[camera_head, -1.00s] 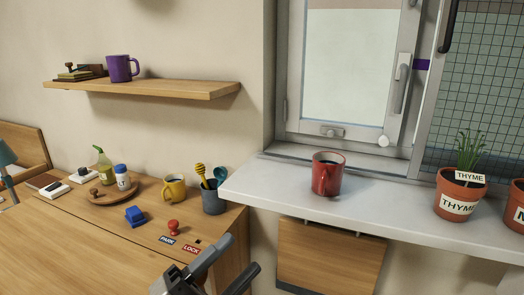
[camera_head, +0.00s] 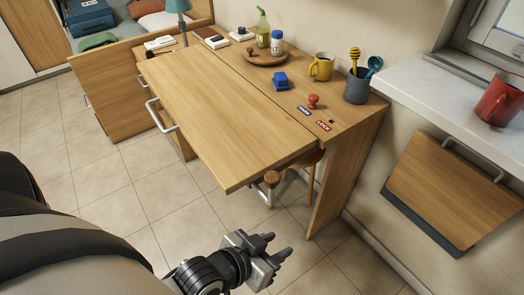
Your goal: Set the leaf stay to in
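The wooden table leaf (camera_head: 220,118) is raised level with the desk top. A round wooden knob (camera_head: 272,178) with metal fittings shows beneath the leaf's right end and may belong to the stay; most of the underside is hidden. My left gripper (camera_head: 279,246) is at the bottom middle, below and in front of the leaf, apart from it. Its two fingers are spread, with nothing between them. My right gripper is out of view.
A red knob (camera_head: 313,101) stands on the desk by PARK (camera_head: 304,111) and LOCK (camera_head: 323,126) labels. A stool (camera_head: 308,160) is partly hidden under the leaf. A hinged wooden panel (camera_head: 455,189) hangs on the wall at right. Tiled floor before the leaf is clear.

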